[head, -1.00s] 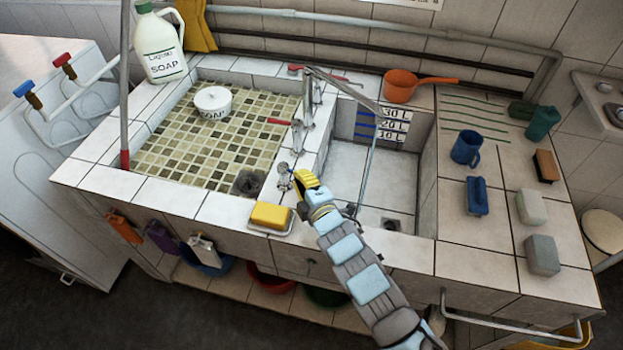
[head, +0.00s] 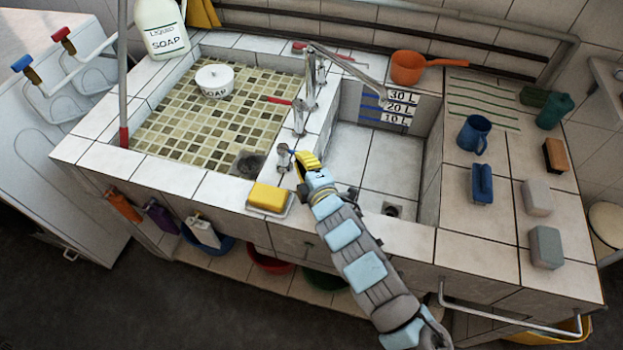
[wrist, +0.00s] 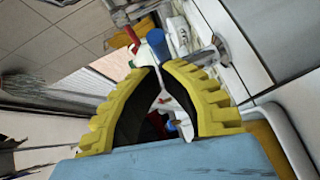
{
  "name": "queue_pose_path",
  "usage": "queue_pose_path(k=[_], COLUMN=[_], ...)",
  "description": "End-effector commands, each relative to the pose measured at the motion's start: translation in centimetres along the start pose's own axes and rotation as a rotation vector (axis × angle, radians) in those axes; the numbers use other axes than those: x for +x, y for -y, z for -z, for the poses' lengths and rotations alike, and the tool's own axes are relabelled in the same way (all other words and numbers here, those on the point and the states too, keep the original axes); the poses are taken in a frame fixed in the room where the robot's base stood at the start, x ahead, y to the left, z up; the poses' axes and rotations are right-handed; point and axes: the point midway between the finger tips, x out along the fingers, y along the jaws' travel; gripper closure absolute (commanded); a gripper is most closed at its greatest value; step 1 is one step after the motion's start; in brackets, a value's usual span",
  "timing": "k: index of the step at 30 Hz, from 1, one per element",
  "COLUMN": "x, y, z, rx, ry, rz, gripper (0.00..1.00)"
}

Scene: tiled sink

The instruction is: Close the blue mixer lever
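My gripper (head: 305,162) is at the front of the sink divider, just right of the chrome fitting (head: 284,157). Its yellow fingers show in the wrist view (wrist: 162,68) with their tips drawn together and nothing clearly between them. A blue cylindrical handle (wrist: 156,43) shows just past the tips in the wrist view, with a red one beside it (wrist: 132,37). I cannot tell whether the fingers touch the blue handle. In the head view a red lever (head: 279,100) sits on the chrome mixer (head: 310,85); no blue lever is visible there.
Blue (head: 22,63) and red (head: 60,34) valve handles stand on the left unit. The right basin (head: 385,150) is empty.

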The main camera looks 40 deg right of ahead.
Motion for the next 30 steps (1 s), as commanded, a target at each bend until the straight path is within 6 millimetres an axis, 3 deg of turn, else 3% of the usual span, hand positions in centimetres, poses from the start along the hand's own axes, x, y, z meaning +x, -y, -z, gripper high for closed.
queue_pose_path(k=[8, 30], x=[-2.7, -10.4], y=[-0.3, -0.2], z=[2.5, 1.3], rx=[0.0, -0.002], ry=[-0.006, -0.002], rz=[-0.003, -0.002], gripper=[1.0, 1.0])
